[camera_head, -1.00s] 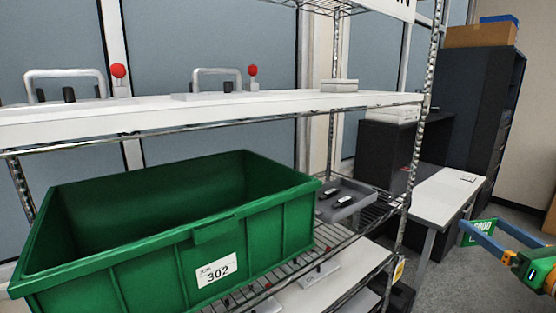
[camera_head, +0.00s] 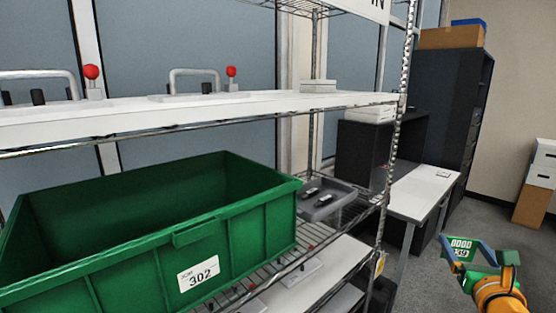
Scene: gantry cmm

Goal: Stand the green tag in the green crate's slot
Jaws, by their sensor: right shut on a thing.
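The green crate (camera_head: 150,262) with a white label reading 302 stands on the wire shelf at the left. The slot is on its front wall, where a small green lip (camera_head: 207,228) sticks out above the label; I cannot make out its opening. My right gripper (camera_head: 468,245) is at the lower right, well apart from the crate and over the floor. It is shut on the green tag (camera_head: 459,250), a small plate with white print, partly hidden by the fingers. My left gripper is not in view.
A wire rack post (camera_head: 392,150) stands between the crate and my right gripper. A grey tray (camera_head: 325,200) with dark parts sits right of the crate. A white shelf (camera_head: 240,104) runs above. A white-topped table (camera_head: 425,190) stands behind; floor around the gripper is clear.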

